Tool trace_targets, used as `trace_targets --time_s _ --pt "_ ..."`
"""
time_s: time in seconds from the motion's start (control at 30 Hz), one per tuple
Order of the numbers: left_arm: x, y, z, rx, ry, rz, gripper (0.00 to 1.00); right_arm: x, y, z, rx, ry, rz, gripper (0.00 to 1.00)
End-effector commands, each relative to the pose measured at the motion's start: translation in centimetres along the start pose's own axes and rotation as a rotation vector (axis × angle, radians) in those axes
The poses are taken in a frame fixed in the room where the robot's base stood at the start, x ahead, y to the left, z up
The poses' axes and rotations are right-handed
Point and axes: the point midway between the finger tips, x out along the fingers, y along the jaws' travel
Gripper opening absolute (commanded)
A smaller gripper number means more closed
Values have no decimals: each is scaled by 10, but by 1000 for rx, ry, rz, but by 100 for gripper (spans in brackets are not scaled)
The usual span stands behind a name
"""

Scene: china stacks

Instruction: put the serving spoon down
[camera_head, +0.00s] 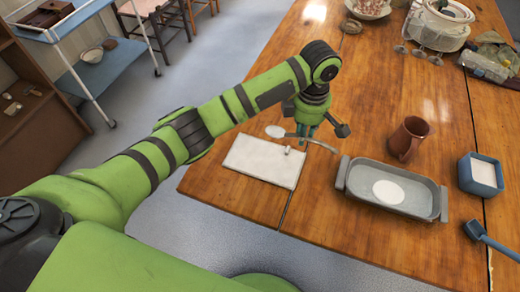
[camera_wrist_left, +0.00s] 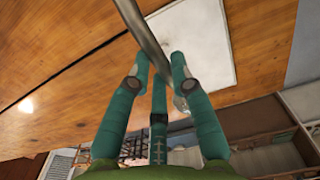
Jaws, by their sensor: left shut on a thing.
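The serving spoon (camera_head: 276,131) is a pale metal spoon with a long curved handle; its bowl points left in the head view. My left gripper (camera_head: 305,139) is shut on it above the table, near the far right edge of a white rectangular mat (camera_head: 250,163). In the left wrist view the spoon's handle (camera_wrist_left: 144,35) runs between the teal fingers of the gripper (camera_wrist_left: 159,68), with the white mat (camera_wrist_left: 205,45) behind. Whether the spoon touches the mat or table is unclear. My right gripper is not in view.
On the wooden table (camera_head: 330,215) stand a grey tray (camera_head: 427,198) with a white disc in it, a brown mug (camera_head: 407,138) and a blue box (camera_head: 482,175). A blue-handled tool (camera_head: 492,242) lies at right. Dishes and glasses are at the far end. Bare wood lies beyond the gripper.

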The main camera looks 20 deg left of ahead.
Motion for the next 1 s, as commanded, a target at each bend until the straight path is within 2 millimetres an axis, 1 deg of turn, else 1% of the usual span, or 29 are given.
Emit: trace_targets --time_s 0.03,0.2,0.3,0.4,0.57,0.7,0.8,1.0 --pt "6 -4 -15 -5 6 -3 0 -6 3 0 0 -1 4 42" --pt "29 -16 -53 -5 5 -3 0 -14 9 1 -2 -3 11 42" --pt "41 -21 -70 -3 4 -3 0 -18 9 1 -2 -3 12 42" --pt "49 -24 -82 -3 2 -1 0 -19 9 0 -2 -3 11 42" --pt "58 -27 -88 -1 1 -2 0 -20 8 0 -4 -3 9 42" --pt "79 -27 -89 -1 3 -4 0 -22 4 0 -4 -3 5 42" --pt "91 -27 -88 0 2 -2 0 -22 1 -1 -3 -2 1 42" --pt "94 -26 -88 0 1 1 0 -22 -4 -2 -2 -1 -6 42"
